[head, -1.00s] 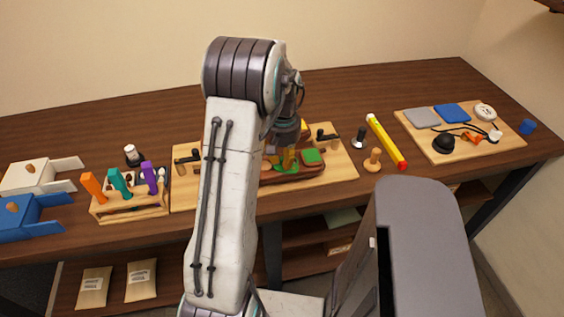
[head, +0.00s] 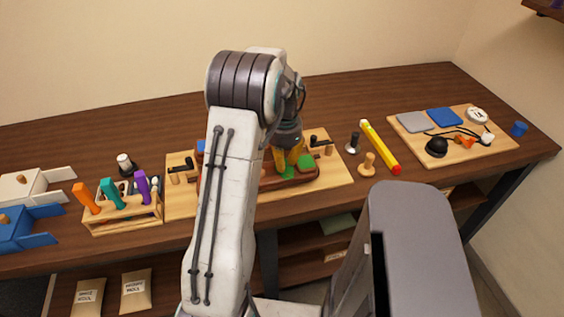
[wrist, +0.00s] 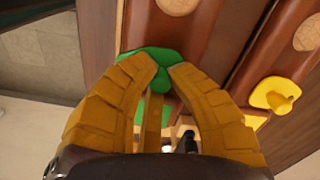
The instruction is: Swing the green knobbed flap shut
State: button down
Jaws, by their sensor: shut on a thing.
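The green knobbed flap (wrist: 150,56) shows in the wrist view, on the dark brown wooden body. Its knob sits between the tips of my gripper (wrist: 162,72), whose yellow fingers are closed on it. In the head view my gripper (head: 287,158) points down over the brown body (head: 305,181) on the light wooden board, with green (head: 288,173) showing just under the fingers. My fingers hide part of the flap, and I cannot tell its exact angle. My arm hides the middle of the brown body.
A yellow knobbed piece (wrist: 274,94) is beside the flap on the same body. A green square (head: 306,160) and black-handled pegs (head: 322,142) are close to my gripper. A tool rack (head: 125,212) stands left; a yellow-red bar (head: 380,147) lies right. The back of the table is clear.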

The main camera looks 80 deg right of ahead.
aim_at(285, 160)
jog(key=shift+s+m, duration=0.15)
jog(key=shift+m, duration=0.35)
jog(key=c, duration=1.2)
grip_release()
jog(key=shift+d, duration=0.1)
jog(key=shift+r, duration=0.15)
notch_tip(285, 160, up, 12)
jog(key=shift+f, duration=0.15)
dwell(0.3)
